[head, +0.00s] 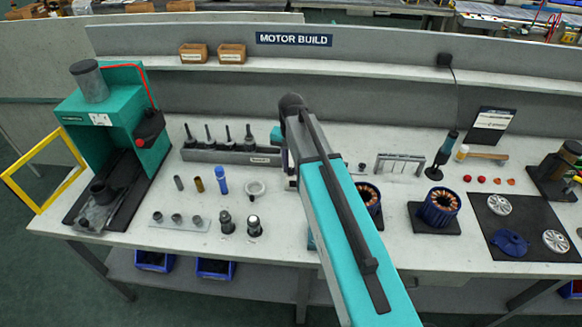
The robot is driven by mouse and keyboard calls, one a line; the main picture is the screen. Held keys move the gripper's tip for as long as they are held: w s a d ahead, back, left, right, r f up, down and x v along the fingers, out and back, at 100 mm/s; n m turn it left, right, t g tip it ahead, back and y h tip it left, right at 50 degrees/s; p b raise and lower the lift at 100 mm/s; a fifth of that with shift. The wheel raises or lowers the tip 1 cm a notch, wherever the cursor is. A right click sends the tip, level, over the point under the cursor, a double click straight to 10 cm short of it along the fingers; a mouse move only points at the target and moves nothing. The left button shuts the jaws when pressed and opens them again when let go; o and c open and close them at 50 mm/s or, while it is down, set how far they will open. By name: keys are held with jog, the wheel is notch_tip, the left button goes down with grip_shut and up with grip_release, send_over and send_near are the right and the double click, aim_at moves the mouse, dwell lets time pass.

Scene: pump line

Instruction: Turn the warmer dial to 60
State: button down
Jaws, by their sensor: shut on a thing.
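My teal and dark arm (345,235) reaches up from the bottom over the middle of the bench. Its far joint is near the back of the bench, below the shelf. My gripper is hidden behind the arm, so its fingers and what they touch do not show. I cannot make out the warmer or its dial; the strip of bench behind the arm is covered. A small teal edge shows at the left side of the arm, too little to tell what it is.
A green press (99,120) with a yellow frame (38,163) stands at the left. Copper-wound stators (440,207) and a dark mat (505,255) with parts are at the right.

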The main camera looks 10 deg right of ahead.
aim_at(291, 169)
jog(key=n, duration=0.5)
jog(key=shift+b, duration=0.4)
jog(key=n, duration=0.5)
jog(key=shift+a, duration=0.1)
jog(key=shift+n, duration=0.3)
jog(key=c, duration=1.6)
grip_release()
jog(key=shift+o, duration=0.2)
jog(key=shift+r+b, duration=0.15)
jog(key=shift+b, duration=0.15)
notch_tip(291, 169, up, 14)
jog(key=b, duration=0.3)
jog(key=shift+f, duration=0.25)
